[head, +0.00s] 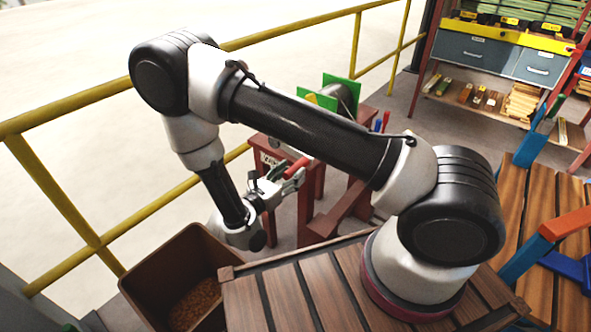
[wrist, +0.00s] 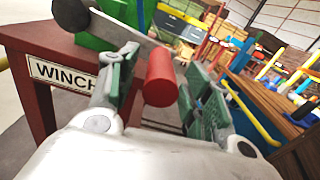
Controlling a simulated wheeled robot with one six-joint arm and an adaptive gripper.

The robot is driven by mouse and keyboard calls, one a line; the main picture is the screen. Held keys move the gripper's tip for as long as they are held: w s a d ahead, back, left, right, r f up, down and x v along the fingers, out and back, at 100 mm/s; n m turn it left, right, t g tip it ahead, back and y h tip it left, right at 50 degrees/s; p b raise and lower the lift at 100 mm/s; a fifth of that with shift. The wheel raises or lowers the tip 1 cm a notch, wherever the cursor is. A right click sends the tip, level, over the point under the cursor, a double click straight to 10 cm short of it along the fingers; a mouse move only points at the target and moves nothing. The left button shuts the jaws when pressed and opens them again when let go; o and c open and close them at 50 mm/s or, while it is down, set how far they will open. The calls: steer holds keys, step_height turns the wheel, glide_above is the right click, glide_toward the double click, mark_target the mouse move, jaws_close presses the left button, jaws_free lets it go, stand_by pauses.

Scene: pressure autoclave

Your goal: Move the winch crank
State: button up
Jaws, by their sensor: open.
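The winch crank has a red cylindrical handle (wrist: 160,78) on a grey metal arm (wrist: 122,30) that runs to a dark round hub (wrist: 72,15). The handle also shows in the head view (head: 297,166). The winch has green side plates (head: 341,92) and stands on a dark red stand with a WINCH label (wrist: 62,73). My gripper (head: 286,174) is open at the crank. In the wrist view its two fingers stand either side of the red handle, with a gap visible on the right. Whether the left finger touches the handle, I cannot tell.
A yellow railing (head: 100,95) runs behind my arm. A brown bin (head: 150,262) with grainy contents stands below my gripper. A wooden-slat surface (head: 300,295) lies in front. A shelf unit with grey drawers (head: 476,55) stands at the back right.

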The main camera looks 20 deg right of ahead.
steer(key=shift+x, duration=1.2)
jaws_close()
steer(key=shift+f, duration=0.1)
